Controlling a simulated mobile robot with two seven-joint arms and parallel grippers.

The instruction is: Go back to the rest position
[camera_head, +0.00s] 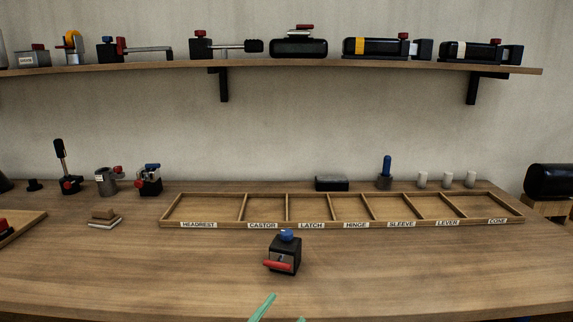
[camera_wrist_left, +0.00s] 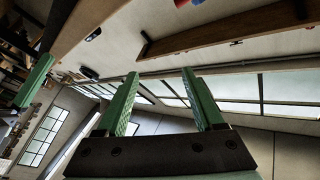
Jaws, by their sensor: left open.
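My left gripper (camera_head: 284,309) shows only its green fingertips at the bottom edge of the head view. In the left wrist view (camera_wrist_left: 162,76) its two green fingers stand apart with nothing between them. A black block (camera_head: 285,256) with a blue knob and a red lever stands on the table just beyond the fingertips, apart from them. More green finger-like parts show at the left of the left wrist view (camera_wrist_left: 34,82); they may belong to my right gripper, but I cannot tell its state. No right gripper shows in the head view.
A wooden tray (camera_head: 182,222) with labelled, empty compartments lies behind the block. Small devices (camera_head: 108,181) stand at the back left, and white cylinders (camera_head: 447,180) at the back right. A loaded shelf (camera_head: 275,65) hangs above. The front table (camera_head: 430,275) is clear at right.

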